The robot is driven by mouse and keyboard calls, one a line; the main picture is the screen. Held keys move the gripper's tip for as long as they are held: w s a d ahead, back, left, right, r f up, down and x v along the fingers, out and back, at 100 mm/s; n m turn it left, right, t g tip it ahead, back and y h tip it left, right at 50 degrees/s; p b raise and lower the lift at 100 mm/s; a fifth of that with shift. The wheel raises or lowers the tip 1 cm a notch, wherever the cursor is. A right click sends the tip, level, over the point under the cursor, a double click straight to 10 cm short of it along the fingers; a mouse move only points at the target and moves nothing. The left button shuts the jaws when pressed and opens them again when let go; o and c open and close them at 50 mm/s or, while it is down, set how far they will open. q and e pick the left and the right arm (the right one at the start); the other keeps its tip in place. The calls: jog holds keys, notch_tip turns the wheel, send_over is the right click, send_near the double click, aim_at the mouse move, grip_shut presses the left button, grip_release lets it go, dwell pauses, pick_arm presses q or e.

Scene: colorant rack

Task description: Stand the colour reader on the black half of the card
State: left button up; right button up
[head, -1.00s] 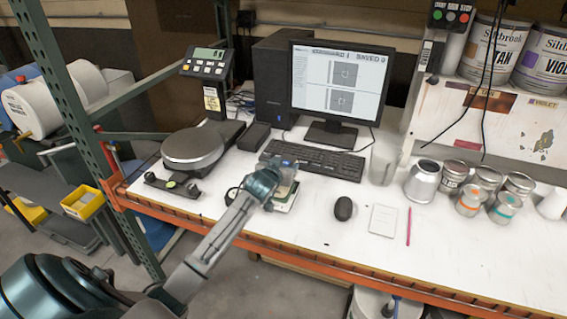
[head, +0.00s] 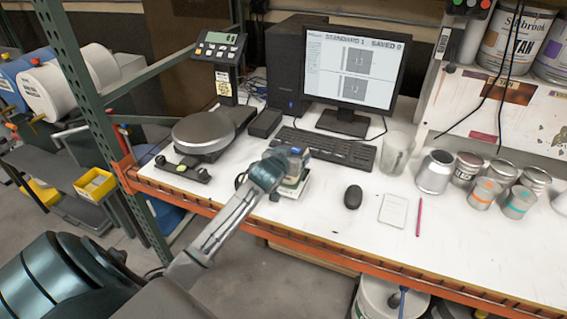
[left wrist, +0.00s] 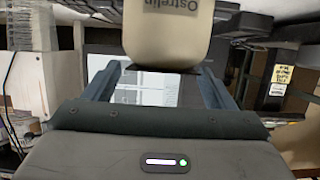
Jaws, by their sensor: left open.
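My left gripper (head: 284,160) is over the desk in front of the keyboard, with its jaws open. In the left wrist view its two fingers (left wrist: 158,88) stand apart, with the monitor visible through the gap. A cream, rounded body with dark lettering, apparently the colour reader (left wrist: 167,35), lies just beyond the fingertips there. In the head view the gripper largely covers the reader. A small pale and greenish flat thing, apparently the card (head: 298,187), shows below the gripper. I cannot tell its black half from its other half. My right gripper is not in view.
A keyboard (head: 325,149) and monitor (head: 350,70) stand behind the gripper. A round-plate scale (head: 203,131) is to the left. Several cans and a clear beaker (head: 396,153) stand further right.

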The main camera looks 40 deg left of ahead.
pick_arm(q)
jog(key=b+v, duration=0.2)
jog(key=v, duration=0.7)
